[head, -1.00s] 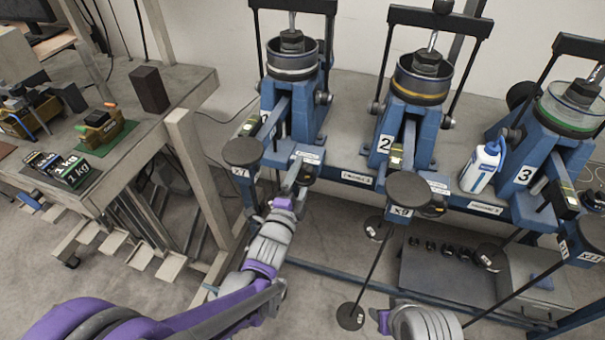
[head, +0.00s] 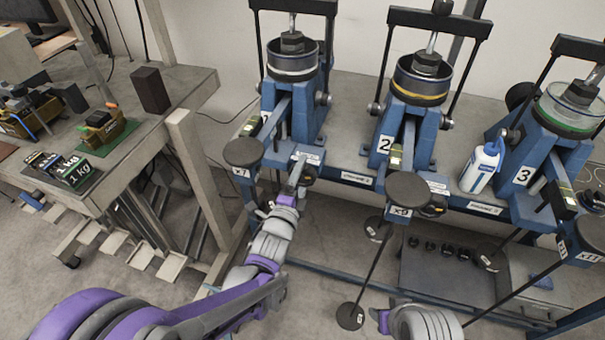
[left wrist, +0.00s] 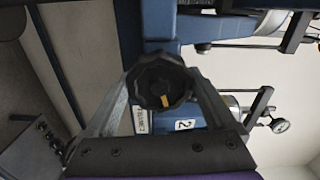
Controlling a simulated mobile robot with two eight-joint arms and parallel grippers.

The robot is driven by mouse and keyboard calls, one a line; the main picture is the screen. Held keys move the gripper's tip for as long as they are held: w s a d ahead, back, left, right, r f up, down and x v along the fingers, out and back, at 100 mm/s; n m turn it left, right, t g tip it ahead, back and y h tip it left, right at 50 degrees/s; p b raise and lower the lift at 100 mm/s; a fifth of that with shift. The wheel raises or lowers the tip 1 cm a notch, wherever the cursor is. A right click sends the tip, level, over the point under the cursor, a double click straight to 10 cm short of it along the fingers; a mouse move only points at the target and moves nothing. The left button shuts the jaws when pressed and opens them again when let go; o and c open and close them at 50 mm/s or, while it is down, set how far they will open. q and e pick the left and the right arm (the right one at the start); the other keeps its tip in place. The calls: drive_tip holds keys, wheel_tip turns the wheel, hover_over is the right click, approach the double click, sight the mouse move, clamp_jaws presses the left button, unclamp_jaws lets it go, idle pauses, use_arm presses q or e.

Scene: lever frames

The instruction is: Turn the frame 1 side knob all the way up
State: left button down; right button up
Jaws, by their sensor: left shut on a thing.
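Frame 1 (head: 309,104) is the leftmost blue lever frame, with a pot on top. Its side knob (head: 308,174) is dark and partly hidden by my left gripper (head: 299,178), which reaches it from below. In the left wrist view the knob (left wrist: 160,82) is black and lobed, with a yellow mark toward the lower part of its face. The left gripper's fingers (left wrist: 162,100) lie on either side of the knob, shut on it. Part of my right arm shows at the bottom of the head view; its fingertips are not clear.
Frame 2 (head: 381,146) and frame 3 (head: 525,175) stand to the right on the same bench. Round weight pans (head: 243,152) jut out in front. A white bottle (head: 481,168) stands between frames 2 and 3. A wooden table (head: 190,85) is at left.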

use_arm(q)
unclamp_jaws()
drive_tip(key=shift+w+m, duration=0.15)
drive_tip(key=shift+m, duration=0.25)
drive_tip(key=shift+v, duration=3)
